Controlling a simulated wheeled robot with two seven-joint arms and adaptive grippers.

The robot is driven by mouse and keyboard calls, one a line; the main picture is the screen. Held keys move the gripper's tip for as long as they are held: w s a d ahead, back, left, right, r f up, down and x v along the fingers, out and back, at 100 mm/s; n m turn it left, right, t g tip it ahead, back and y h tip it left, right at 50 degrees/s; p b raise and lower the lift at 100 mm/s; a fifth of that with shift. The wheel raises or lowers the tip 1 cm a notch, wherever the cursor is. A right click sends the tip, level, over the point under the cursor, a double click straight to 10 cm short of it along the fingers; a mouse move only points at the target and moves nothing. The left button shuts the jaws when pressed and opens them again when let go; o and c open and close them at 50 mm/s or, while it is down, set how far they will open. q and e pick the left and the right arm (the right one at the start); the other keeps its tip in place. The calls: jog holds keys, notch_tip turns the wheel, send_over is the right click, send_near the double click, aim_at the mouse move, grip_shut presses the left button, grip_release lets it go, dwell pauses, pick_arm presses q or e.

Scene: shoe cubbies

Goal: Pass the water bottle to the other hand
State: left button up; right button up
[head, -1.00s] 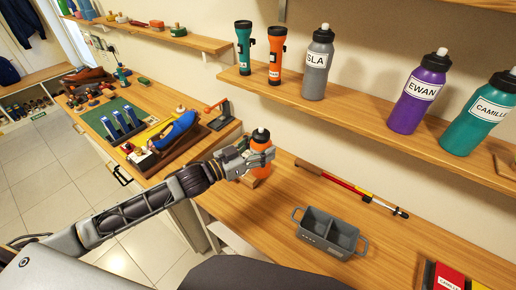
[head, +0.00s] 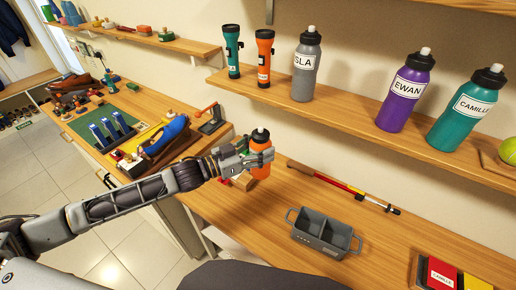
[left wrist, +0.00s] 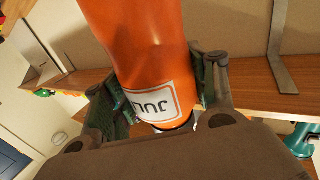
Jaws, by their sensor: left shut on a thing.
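An orange water bottle (head: 261,172) with a black and white cap stands roughly upright near the left end of the wooden counter. My left gripper (head: 259,157) is shut around its upper body, and its fingers hide part of it. In the left wrist view the orange bottle (left wrist: 140,45) sits between both fingers of my left gripper (left wrist: 155,95), with a white label partly readable. I cannot tell whether the bottle's base touches the counter. My right gripper is not in view.
A grey two-compartment caddy (head: 322,232) and a red and yellow stick (head: 345,187) lie on the counter (head: 240,205). The shelf above holds a grey bottle (head: 306,68), a purple bottle (head: 405,95), a teal bottle (head: 465,110) and two flashlights. Counter around the caddy is clear.

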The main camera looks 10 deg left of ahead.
aim_at(269, 143)
pick_arm(q)
jog(key=shift+w+d+r+m+g+h, duration=0.1)
jog(key=shift+d+r+m+g+h, duration=0.3)
jog(key=shift+g, duration=0.1)
jog(key=shift+d+r+g, duration=0.15)
jog(key=shift+d+g, duration=0.1)
jog(key=shift+g, duration=0.05)
jog(key=shift+d+r+m+g+h, duration=0.35)
jog(key=shift+d+m+g+h, duration=0.15)
jog(key=shift+m+g+h, duration=0.15)
jog(key=shift+w+d+r+m+g+h, duration=0.1)
jog(key=shift+d+r+m+g+h, duration=0.2)
jog(key=shift+d+m+g, duration=0.2)
jog(key=shift+d+r+m+g, duration=0.25)
jog(key=shift+d+g, duration=0.1)
jog(key=shift+g, duration=0.1)
jog(key=shift+w+d+r+m+g+h, duration=0.1)
jog(key=shift+d+r+m+g+h, duration=0.15)
jog(key=shift+d+g, duration=0.2)
jog(key=shift+d+r+m+g+h, duration=0.15)
jog(key=shift+d+m+g+h, duration=0.05)
jog(key=shift+d+m+g, duration=0.2)
